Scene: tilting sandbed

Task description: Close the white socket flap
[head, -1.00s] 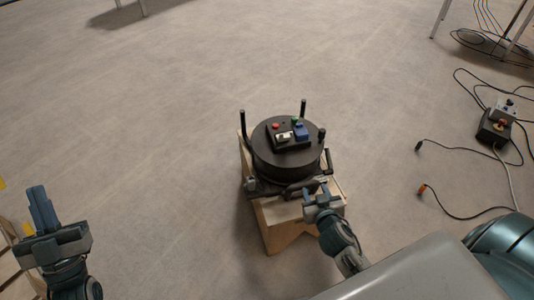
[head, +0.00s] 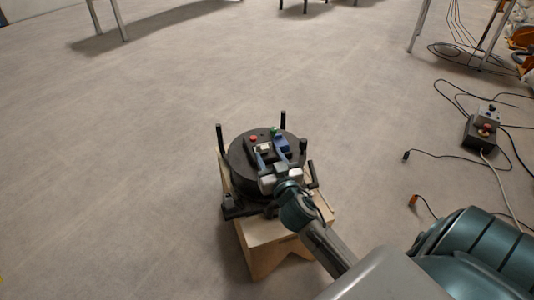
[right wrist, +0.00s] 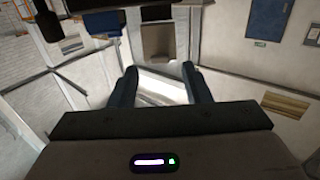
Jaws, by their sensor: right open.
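The white socket flap (head: 263,149) is a small pale piece on top of a round black unit (head: 240,160). My right gripper (head: 271,151) is over the front of the unit's top, with its blue-grey fingers spread around the area of the flap. The gripper partly hides the flap, and I cannot tell whether it touches it. In the right wrist view the right gripper (right wrist: 160,82) is open, with nothing clearly held between its fingers. My left gripper is not in view.
The unit has upright black posts and a red button (head: 253,138). It stands on a wooden stand (head: 262,232). A control box (head: 482,128) with loose cables lies on the floor at the right. The floor at the left is clear.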

